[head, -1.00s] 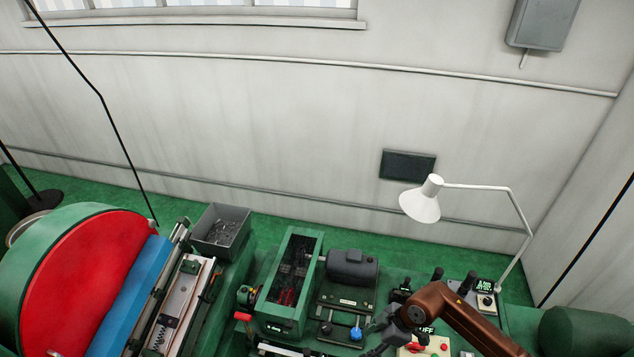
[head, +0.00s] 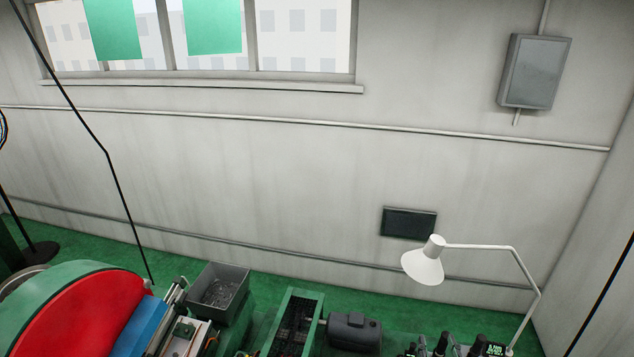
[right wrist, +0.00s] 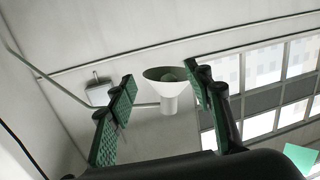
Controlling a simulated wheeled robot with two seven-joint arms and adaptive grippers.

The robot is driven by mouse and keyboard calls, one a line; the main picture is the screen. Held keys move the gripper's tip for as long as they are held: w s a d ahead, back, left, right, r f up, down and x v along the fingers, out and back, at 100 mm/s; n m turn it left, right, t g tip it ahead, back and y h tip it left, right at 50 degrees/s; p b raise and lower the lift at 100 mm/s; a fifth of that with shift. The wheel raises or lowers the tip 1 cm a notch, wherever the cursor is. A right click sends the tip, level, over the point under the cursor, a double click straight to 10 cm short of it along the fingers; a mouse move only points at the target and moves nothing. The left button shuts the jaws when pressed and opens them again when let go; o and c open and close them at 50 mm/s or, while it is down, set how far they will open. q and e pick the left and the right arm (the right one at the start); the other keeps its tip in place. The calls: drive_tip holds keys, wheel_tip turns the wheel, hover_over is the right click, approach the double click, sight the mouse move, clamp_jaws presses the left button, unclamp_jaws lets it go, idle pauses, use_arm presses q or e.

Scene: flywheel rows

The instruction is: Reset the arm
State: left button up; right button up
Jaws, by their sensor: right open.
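My right gripper (right wrist: 159,80) shows clearly in the right wrist view, where its two green-padded fingers stand wide apart with nothing between the pads. A white desk lamp (right wrist: 168,98) shows beyond and between the fingers, apart from them; how far cannot be told. In the head view the same lamp (head: 424,266) stands at the lower right on its bent arm. In the head view I cannot clearly make out the right gripper among the dark shapes at the bottom edge. My left gripper is not in view.
At the lower left are a red and green wheel (head: 78,315) and a grey bin (head: 219,290) of small metal parts. A green-framed box (head: 292,322) and a dark motor (head: 354,332) stand at bottom centre. The wall above has windows (head: 308,36) and a grey box (head: 535,72).

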drive_tip(key=s+d+f+g+h, duration=0.1)
drive_tip(key=s+d+f+g, duration=0.15)
drive_tip(key=f, duration=0.25)
drive_tip(key=s+d+f+m+g, duration=0.1)
drive_tip(key=s+d+f+g, duration=0.1)
drive_tip(key=s+f, duration=0.25)
drive_tip(key=s+d+f+g+h, duration=0.1)
drive_tip(key=s+d+f+g, duration=0.15)
drive_tip(key=f, duration=0.25)
drive_tip(key=s+a+f+n+g+y, duration=0.1)
drive_tip(key=s+a+f+g, duration=0.15)
drive_tip(key=s+f, duration=0.5)
drive_tip(key=s+a+f+n+g+y, duration=0.15)
drive_tip(key=s+f+g, duration=0.3)
drive_tip(key=s, duration=0.55)
wheel_tip(320, 180, down, 38)
drive_tip(key=s+g+b, duration=0.1)
drive_tip(key=s+b, duration=0.1)
drive_tip(key=b, duration=0.7)
drive_tip(key=s+f+b, duration=0.4)
drive_tip(key=s+f, duration=0.5)
drive_tip(key=f, duration=0.3)
drive_tip(key=s+f+g+b, duration=0.1)
drive_tip(key=s+f+b, duration=0.2)
drive_tip(key=s+f, duration=0.7)
wheel_tip(320, 180, down, 4)
drive_tip(key=shift+a+r+y+b, duration=0.25)
drive_tip(key=shift+y+b, duration=0.1)
drive_tip(key=shift+y, duration=0.1)
drive_tip(key=shift+s, duration=0.1)
